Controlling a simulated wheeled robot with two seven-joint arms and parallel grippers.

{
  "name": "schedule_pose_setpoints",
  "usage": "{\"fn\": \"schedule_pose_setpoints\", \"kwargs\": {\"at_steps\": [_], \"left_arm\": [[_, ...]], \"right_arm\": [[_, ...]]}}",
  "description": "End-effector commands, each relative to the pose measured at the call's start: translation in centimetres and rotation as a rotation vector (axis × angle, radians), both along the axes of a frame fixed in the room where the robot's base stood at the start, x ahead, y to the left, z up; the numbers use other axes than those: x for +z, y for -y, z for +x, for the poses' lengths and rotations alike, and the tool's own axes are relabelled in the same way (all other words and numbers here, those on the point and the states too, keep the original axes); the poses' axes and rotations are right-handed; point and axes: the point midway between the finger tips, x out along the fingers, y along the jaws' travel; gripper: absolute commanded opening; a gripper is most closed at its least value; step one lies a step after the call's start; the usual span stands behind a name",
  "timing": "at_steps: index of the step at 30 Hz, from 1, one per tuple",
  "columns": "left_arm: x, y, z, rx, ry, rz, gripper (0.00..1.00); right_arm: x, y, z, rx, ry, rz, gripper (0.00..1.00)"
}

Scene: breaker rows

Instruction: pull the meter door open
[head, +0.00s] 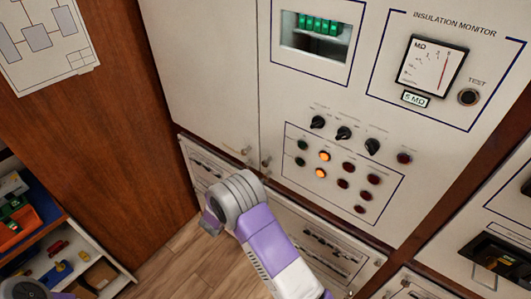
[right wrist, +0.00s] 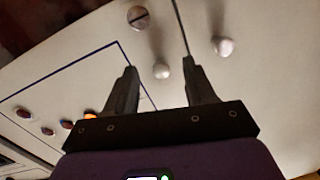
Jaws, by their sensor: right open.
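The meter door (head: 225,60) reading is taken from the cream cabinet front, where a thin vertical seam divides two panels; the panel right of it carries the insulation monitor meter (head: 432,66). It looks shut and flush. Its small round knob (head: 266,160) is beside the seam, and a second knob (head: 246,150) is on the left panel. In the right wrist view my right gripper (right wrist: 160,72) is open and empty, with the lamp-side knob (right wrist: 161,69) appearing between its fingertips. Contact cannot be told. The other knob (right wrist: 223,46) lies outside the fingers. My left gripper is not visible.
Rotary switches (head: 344,132) and lamps (head: 342,170) sit on the right panel. A brown wooden side (head: 120,110) and a shelf with small parts (head: 60,262) stand at the left.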

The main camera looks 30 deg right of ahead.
Motion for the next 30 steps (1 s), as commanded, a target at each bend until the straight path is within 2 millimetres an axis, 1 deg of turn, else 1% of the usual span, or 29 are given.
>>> {"fn": "schedule_pose_setpoints", "kwargs": {"at_steps": [1, 3, 5, 15, 18, 22, 29, 30], "left_arm": [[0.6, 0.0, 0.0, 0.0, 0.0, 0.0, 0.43], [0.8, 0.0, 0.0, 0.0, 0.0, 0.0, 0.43], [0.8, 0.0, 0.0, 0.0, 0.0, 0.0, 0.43], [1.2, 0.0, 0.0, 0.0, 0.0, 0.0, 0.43], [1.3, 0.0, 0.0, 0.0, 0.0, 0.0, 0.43], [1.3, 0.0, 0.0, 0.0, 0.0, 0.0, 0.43], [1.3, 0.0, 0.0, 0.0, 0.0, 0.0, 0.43], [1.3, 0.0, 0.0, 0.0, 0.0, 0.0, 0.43]], "right_arm": [[1.5, -0.1, -0.1, -0.031, 0.025, -0.02, 0.55], [2.4, 0.1, -0.2, -0.063, 0.044, -0.037, 0.55], [2.7, 0.5, -0.2, -0.076, 0.052, -0.043, 0.55], [2.6, 5.3, 1.7, -0.078, 0.051, -0.043, 0.55], [2.6, 6.3, 2.1, -0.078, 0.051, -0.042, 0.55], [2.5, 6.9, 2.4, -0.076, 0.05, -0.042, 0.55], [2.5, 7.0, 2.5, -0.074, 0.05, -0.041, 0.55], [2.5, 7.0, 2.5, -0.075, 0.049, -0.041, 0.53]]}}
